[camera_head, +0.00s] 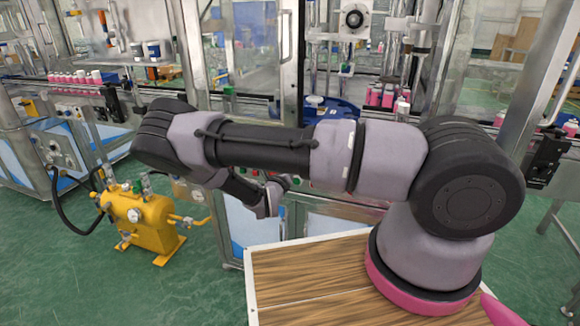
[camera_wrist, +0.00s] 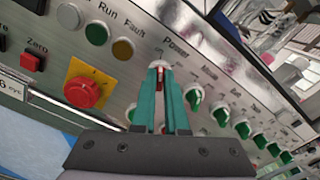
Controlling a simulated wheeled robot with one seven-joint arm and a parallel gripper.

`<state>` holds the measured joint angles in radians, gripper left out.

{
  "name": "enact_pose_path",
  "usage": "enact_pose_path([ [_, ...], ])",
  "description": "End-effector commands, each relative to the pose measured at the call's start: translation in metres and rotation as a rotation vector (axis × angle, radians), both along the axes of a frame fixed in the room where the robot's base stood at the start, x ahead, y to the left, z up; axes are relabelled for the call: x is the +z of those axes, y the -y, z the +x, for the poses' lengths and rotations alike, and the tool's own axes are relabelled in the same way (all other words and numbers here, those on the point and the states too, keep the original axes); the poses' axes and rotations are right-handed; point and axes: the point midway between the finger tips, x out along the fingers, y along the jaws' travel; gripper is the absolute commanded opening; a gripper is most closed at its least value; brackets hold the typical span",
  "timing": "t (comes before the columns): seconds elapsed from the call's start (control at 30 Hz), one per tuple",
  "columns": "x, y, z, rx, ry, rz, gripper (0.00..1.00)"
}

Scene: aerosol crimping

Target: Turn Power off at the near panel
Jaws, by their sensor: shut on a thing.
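The near panel (camera_wrist: 143,38) is a silver control plate, tilted in the wrist view. The Power knob (camera_wrist: 159,64) sits below the "Power" label, with only its pale top edge clearly showing. My gripper (camera_wrist: 160,76) has its teal fingers shut on this knob, one on each side, and they hide most of it. The knob's pointer and its exact setting cannot be read. In the head view my arm covers most of the panel, and the fingertips cannot be made out.
A row of green-and-white knobs (camera_wrist: 193,97) runs right of my fingers. A red emergency button on a yellow base (camera_wrist: 84,91) is at left, below Run and Fault lamps (camera_wrist: 97,33). A yellow tank (camera_head: 140,220) stands on the floor at left in the head view.

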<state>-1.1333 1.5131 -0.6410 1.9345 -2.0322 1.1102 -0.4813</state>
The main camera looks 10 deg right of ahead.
Motion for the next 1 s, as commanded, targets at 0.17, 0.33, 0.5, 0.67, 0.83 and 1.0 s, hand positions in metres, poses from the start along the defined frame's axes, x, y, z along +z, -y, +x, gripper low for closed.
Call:
enact_pose_path([
  [0.17,-0.0003,-0.0005,-0.0002,0.001,-0.013,-0.021,0.0],
  [0.33,-0.0004,-0.0006,0.0,0.001,-0.016,-0.027,0.0],
  [0.5,-0.0004,-0.0006,-0.0001,0.001,-0.016,-0.027,0.0],
  [0.67,-0.0004,-0.0006,-0.0001,0.001,-0.015,-0.026,0.41],
  [0.83,-0.0003,-0.0004,0.0,0.001,-0.015,-0.026,0.41],
  [1.0,-0.0003,-0.002,-0.0021,0.001,-0.015,-0.025,0.41],
])
